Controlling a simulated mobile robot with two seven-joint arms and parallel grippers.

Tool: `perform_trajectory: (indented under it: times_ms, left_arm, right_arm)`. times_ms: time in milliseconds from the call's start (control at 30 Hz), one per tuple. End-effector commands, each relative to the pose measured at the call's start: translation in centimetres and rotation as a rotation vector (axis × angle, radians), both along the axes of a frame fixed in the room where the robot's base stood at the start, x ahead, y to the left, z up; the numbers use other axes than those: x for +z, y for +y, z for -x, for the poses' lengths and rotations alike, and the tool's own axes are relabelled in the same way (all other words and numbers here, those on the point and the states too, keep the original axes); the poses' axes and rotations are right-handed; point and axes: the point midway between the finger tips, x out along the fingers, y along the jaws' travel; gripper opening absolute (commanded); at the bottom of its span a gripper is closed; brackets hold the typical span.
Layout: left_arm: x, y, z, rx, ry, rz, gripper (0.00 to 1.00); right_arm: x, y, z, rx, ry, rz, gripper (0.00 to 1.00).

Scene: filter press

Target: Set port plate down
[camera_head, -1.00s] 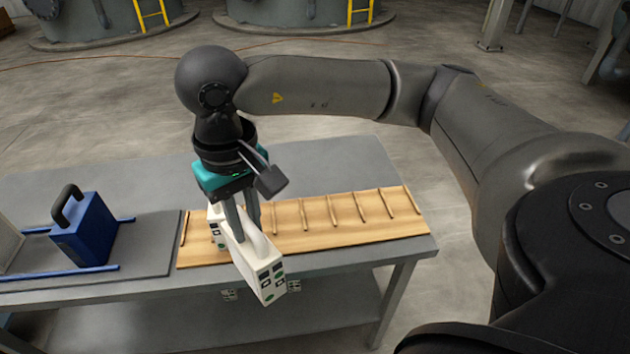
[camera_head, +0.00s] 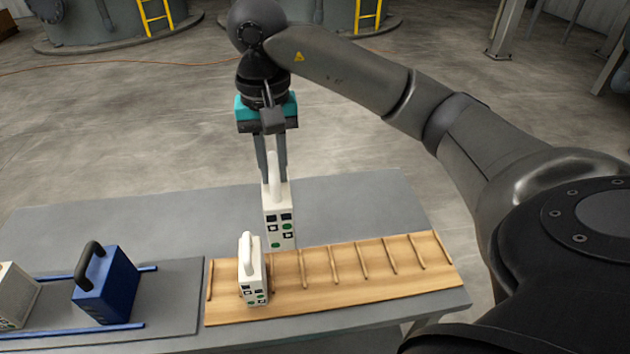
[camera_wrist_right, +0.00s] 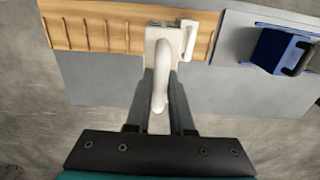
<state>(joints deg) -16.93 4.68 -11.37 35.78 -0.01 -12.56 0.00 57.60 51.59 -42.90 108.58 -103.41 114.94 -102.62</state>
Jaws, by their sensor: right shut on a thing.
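My right gripper (camera_head: 273,165) is shut on the handle of a white port plate (camera_head: 279,225) with black and green markings. The plate hangs upright behind the wooden slotted rack (camera_head: 345,283); its lower edge overlaps the rack's back edge in the head view, and I cannot tell its exact height. In the right wrist view the held plate (camera_wrist_right: 165,40) shows between the fingers (camera_wrist_right: 160,115). A second white port plate (camera_head: 253,275) stands in the rack near its left end. It shows in the wrist view too (camera_wrist_right: 189,38). My left gripper is not in view.
A blue plate with a black handle (camera_head: 105,290) stands between blue rails on the grey mat (camera_head: 175,300) at left. A whitish block (camera_head: 12,300) sits at the far left. The rack's slots to the right are empty. The grey table (camera_head: 360,195) is bare behind the rack.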

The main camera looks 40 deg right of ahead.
Motion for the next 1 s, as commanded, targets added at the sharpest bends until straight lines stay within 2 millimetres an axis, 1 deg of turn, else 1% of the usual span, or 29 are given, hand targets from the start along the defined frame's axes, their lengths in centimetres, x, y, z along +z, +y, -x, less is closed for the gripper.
perform_trajectory:
  times_ms: [33, 133, 200, 500, 633, 867, 1000]
  left_arm:
    - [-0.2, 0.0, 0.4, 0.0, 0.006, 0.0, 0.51]
    - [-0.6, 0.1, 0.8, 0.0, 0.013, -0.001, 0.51]
    - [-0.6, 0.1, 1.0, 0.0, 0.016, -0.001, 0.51]
    - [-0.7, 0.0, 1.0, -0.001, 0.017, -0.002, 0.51]
    - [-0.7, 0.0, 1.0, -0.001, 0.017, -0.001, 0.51]
    - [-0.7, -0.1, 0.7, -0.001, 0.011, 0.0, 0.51]
    - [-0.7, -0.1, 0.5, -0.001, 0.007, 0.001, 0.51]
  right_arm:
    - [-0.8, 0.0, 0.1, 0.0, 0.005, -0.002, 0.0]
    - [-2.8, 0.0, 0.1, 0.0, 0.007, -0.001, 0.0]
    - [-4.6, 0.0, 0.2, -0.001, 0.009, 0.0, 0.0]
    - [-12.3, 0.1, 0.2, 0.001, 0.006, -0.002, 0.0]
    - [-14.4, 0.0, 0.1, 0.001, 0.002, 0.0, 0.0]
    - [-15.9, 0.0, 0.0, 0.0, 0.001, -0.001, 0.0]
    - [-17.9, 0.1, 0.1, 0.0, 0.004, -0.001, 0.0]
